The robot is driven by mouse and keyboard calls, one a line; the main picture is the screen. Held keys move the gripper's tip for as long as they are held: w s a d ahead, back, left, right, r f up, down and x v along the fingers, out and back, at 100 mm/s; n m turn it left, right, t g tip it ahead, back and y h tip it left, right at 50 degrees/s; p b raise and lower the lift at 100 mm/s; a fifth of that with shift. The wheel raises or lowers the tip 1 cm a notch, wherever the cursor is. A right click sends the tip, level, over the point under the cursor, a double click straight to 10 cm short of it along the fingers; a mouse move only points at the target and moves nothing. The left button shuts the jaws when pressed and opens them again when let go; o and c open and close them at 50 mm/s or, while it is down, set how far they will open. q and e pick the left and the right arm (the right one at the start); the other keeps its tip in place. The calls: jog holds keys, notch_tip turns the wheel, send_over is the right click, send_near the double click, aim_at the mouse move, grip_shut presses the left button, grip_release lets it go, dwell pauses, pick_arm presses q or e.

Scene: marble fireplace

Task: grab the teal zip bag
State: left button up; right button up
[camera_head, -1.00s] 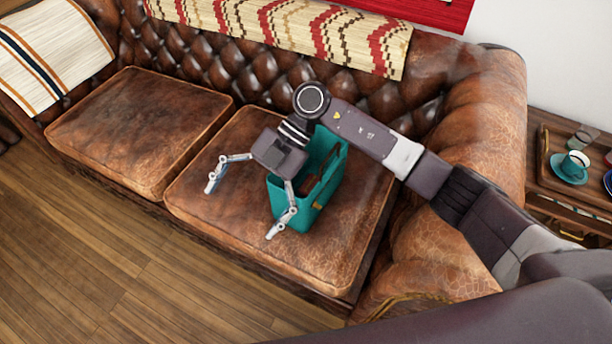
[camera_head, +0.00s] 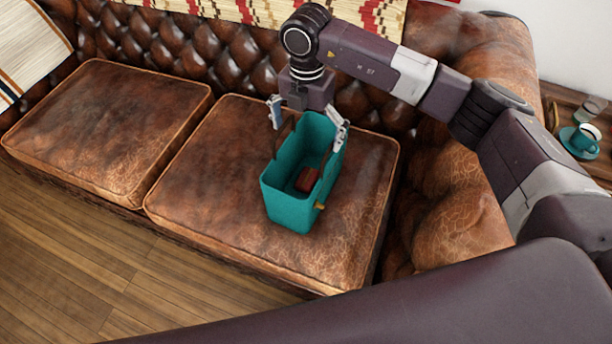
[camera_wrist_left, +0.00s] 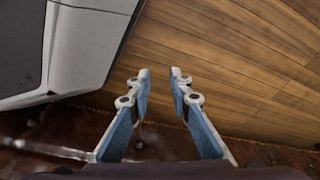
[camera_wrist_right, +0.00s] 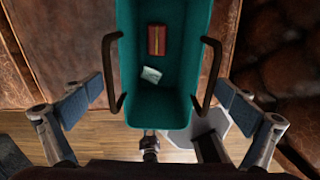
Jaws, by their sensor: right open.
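The teal zip bag (camera_head: 291,212) stands upright and open on the right seat cushion of the sofa. The right wrist view looks down into the bag (camera_wrist_right: 188,95), with a brown handle (camera_wrist_right: 108,75) at the left and another (camera_wrist_right: 210,78) at the right. My right gripper (camera_head: 306,125) is open at the bag's far end. In the right wrist view its fingers (camera_wrist_right: 158,90) spread outside both handles, with nothing visibly gripped. My left gripper (camera_wrist_left: 160,72) shows only in its wrist view, partly open and empty, over the wooden floor.
A red-brown item (camera_head: 307,180) and a small pale item (camera_wrist_right: 152,75) lie inside the bag. The tufted sofa back (camera_head: 190,50) is close behind my right gripper. A side table with a teal cup (camera_head: 584,136) stands at the right. The left cushion (camera_head: 105,130) is clear.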

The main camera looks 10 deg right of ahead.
notch_tip(320, 180, down, 7)
jog(key=shift+r, duration=0.25)
jog(key=c, duration=1.5)
